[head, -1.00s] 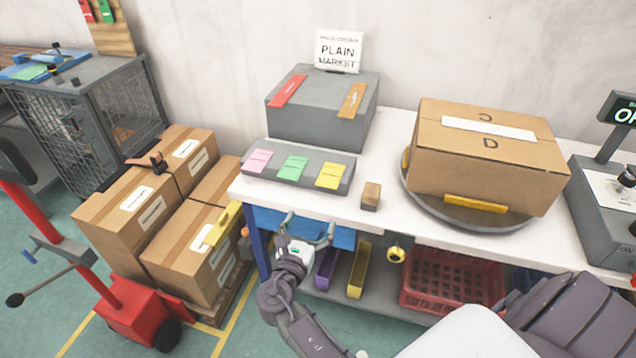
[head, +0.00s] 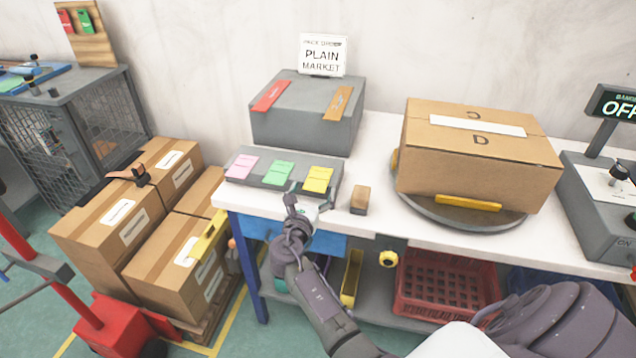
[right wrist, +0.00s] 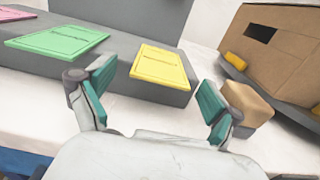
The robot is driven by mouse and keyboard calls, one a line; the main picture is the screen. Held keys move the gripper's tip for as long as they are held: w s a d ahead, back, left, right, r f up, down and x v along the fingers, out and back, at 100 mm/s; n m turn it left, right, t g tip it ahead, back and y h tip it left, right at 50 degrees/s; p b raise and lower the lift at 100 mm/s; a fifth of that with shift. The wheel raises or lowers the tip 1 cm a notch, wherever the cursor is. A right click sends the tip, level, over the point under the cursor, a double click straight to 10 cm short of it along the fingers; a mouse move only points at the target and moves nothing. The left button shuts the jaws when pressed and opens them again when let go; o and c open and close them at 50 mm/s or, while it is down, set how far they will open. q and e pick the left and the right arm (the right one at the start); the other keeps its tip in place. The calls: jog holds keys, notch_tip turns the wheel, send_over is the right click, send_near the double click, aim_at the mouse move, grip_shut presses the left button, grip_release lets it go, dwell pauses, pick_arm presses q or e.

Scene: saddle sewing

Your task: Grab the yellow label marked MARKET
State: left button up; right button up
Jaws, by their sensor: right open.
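The yellow label (head: 318,179) lies on the sloped grey holder (head: 241,178), to the right of the green label (head: 278,173) and the pink label (head: 242,167). Any print on it is too small to read. In the right wrist view the yellow label (right wrist: 160,67) lies beyond and between my open fingertips. My right gripper (head: 308,205) is open and empty, just in front of the holder at the table's front edge; it also shows in the right wrist view (right wrist: 158,100). My left gripper is not in view.
A small tan block (head: 360,200) stands just right of my right gripper. A large cardboard box (head: 475,165) sits on a round turntable (head: 416,207) further right. A grey box (head: 300,125) with a sign reading PLAIN MARKET (head: 322,55) stands behind the holder.

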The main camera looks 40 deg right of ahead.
jog(key=c, duration=0.8)
jog(key=shift+c, duration=0.2)
jog(key=shift+r, duration=0.2)
